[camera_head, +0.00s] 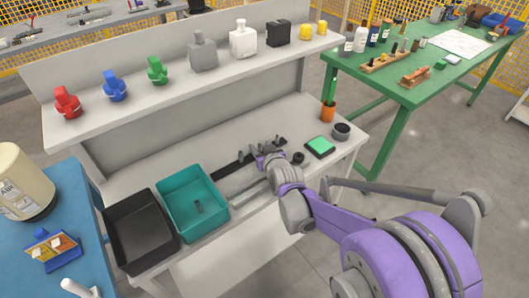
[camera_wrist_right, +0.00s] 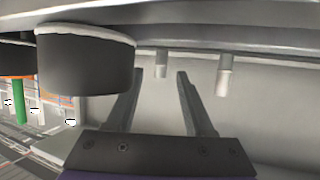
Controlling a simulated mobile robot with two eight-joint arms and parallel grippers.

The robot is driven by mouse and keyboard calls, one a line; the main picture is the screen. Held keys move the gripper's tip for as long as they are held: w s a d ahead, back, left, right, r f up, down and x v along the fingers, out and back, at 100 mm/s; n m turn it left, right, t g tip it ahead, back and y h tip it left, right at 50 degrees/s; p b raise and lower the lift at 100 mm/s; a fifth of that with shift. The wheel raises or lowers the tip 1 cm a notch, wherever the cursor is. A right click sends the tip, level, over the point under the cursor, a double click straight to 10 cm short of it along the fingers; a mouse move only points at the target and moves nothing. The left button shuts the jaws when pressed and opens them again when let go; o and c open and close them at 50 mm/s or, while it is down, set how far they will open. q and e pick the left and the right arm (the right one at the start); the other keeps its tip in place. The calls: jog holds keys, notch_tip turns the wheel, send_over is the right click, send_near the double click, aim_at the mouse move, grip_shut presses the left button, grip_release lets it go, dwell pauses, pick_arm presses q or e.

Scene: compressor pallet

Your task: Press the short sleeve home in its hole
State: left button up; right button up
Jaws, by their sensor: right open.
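A dark bar (camera_head: 233,167) with several short upright grey pieces lies along the back of the white workbench. I cannot tell which piece is the short sleeve or which hole is its own. My right gripper (camera_head: 265,158) is low over the bench beside this bar, and its arm covers part of the bar. Two short pale cylinders (camera_wrist_right: 223,76) and a wide dark cylinder (camera_wrist_right: 85,62) show past the fingers. My left gripper is out of view.
A teal bin (camera_head: 168,187) holding a small grey piece and a black bin (camera_head: 120,207) stand left. A green-topped pad (camera_head: 320,147), a dark round cup (camera_head: 341,132) and an orange pot (camera_head: 328,113) stand right. A shelf (camera_head: 180,85) overhangs behind.

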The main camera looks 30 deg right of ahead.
jog(key=shift+w+f, duration=0.1)
jog(key=shift+w, duration=0.15)
grip_shut()
dwell(1.9)
